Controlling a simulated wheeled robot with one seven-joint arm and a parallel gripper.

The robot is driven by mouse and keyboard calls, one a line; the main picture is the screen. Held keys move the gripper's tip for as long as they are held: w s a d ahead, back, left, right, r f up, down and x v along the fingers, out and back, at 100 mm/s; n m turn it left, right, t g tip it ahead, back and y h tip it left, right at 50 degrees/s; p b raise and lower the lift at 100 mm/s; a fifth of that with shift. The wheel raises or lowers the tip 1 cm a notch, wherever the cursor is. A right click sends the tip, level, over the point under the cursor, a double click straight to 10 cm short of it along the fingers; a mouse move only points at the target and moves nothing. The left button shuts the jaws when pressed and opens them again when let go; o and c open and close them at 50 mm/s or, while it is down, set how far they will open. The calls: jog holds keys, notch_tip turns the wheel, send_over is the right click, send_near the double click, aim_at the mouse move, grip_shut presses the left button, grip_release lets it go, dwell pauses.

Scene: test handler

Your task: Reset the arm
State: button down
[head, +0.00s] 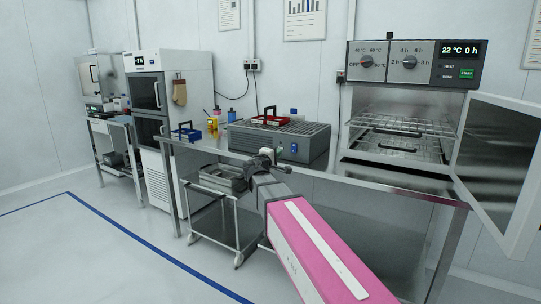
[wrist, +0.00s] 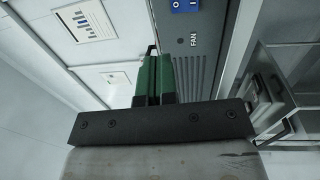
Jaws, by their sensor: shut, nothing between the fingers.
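My arm (head: 315,250), with a pink link and a white stripe, reaches forward from the lower right in the head view. My gripper (head: 268,158) is at its far end, in front of the grey fan unit (head: 305,150) on the bench. In the wrist view the green fingers of my gripper (wrist: 157,62) lie side by side, shut and empty. Behind them is the fan unit's grey face (wrist: 203,45) with its blue switch and the word FAN.
A red tray (head: 270,119) sits on the fan unit's grille. A blue tray (head: 186,133) and small bottles stand on the bench to the left. The oven door (head: 500,165) hangs open at right. A cart (head: 222,205) stands below the bench. The floor at left is clear.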

jog(key=s+d+f+m+g+y, duration=0.25)
jog(key=s+d+f+g, duration=0.3)
jog(key=f, duration=0.65)
jog(key=s+d+f+m+g+y, duration=0.1)
jog(key=s+d+f+m+g, duration=0.4)
jog(key=f, duration=0.7)
jog(key=s+a+f+m+g+y, duration=0.1)
jog(key=s+a+f+g+y, duration=0.1)
jog(key=s+f+y, duration=0.2)
jog(key=s+a+f+m+g+y, duration=0.1)
jog(key=s+f+m+g+y, duration=0.1)
jog(key=s+f, duration=0.8)
jog(key=shift+s+a+g+y, duration=0.35)
jog(key=shift+s+g+y, duration=0.2)
jog(key=shift+s+y, duration=0.5)
jog(key=shift+s+f, duration=0.1)
